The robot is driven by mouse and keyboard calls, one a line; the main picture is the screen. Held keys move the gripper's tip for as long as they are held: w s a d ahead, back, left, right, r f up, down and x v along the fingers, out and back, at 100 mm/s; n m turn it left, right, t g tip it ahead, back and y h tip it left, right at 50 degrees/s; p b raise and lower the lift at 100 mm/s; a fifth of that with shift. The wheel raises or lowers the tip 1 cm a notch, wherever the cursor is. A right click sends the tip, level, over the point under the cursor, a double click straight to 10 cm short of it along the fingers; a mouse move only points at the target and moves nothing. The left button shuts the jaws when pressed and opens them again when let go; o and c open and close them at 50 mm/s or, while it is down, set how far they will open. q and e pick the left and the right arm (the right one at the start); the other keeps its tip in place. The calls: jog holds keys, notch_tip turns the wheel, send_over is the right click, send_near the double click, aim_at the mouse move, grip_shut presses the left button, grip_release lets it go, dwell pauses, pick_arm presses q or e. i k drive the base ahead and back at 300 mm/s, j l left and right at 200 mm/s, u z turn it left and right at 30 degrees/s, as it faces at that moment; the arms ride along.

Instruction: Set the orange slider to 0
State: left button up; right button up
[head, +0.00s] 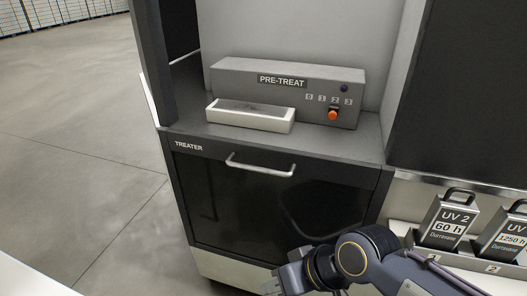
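The orange slider (333,115) is a small orange knob on the front of the grey PRE-TREAT box (230,80). It sits below the printed digits 0, 1, 2, 3, roughly under the 2 and to the right of the 0. My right gripper (279,284) is at the bottom of the head view, low in front of the treater cabinet and well apart from the slider. Its fingers are partly cut off by the frame edge, so I cannot tell if it is open or shut. My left gripper is not in view.
A white open tray (278,124) stands in front of the box, left of the slider. The treater cabinet (230,205) has a protruding handle (260,170). UV 2 cases (446,224) stand on a ledge at right. Open floor lies at left.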

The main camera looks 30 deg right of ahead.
aim_at(333, 114)
jog(key=z, duration=1.6)
